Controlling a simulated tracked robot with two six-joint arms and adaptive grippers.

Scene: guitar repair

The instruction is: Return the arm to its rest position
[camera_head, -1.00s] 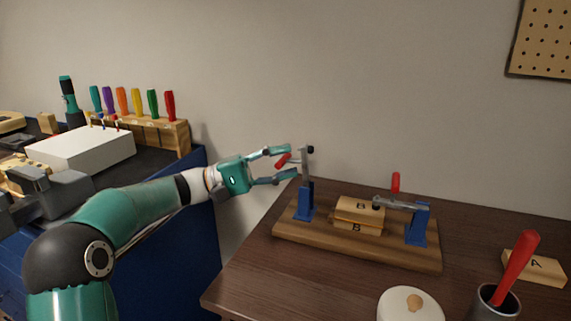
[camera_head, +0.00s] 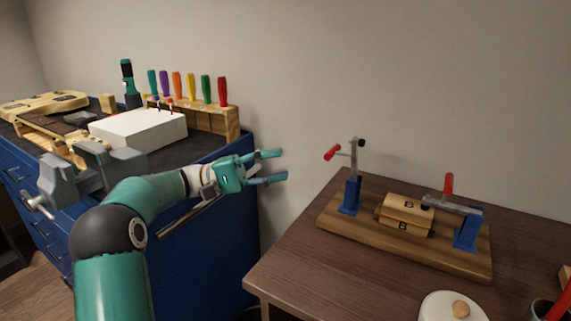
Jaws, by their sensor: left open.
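My left gripper (camera_head: 268,167) is open and empty. It hangs in the gap between the blue tool cabinet and the brown table, left of the clamp fixture and apart from it. My left arm comes up from the lower left and bends at a dark elbow joint. My right gripper is not in the view. The wooden clamp fixture (camera_head: 340,236) lies on the brown table (camera_head: 310,283). Its left toggle clamp (camera_head: 353,180) stands upright with a red handle. Its right clamp (camera_head: 466,225) reaches over two stacked wooden blocks marked B (camera_head: 405,214).
The blue cabinet (camera_head: 202,260) at left carries a vise (camera_head: 95,175), a white box (camera_head: 138,133), a rack of coloured screwdrivers (camera_head: 222,122) and a guitar body (camera_head: 40,104). A white lidded jar (camera_head: 450,308) stands at the table's front. A cup with a red handle is partly cut off at lower right.

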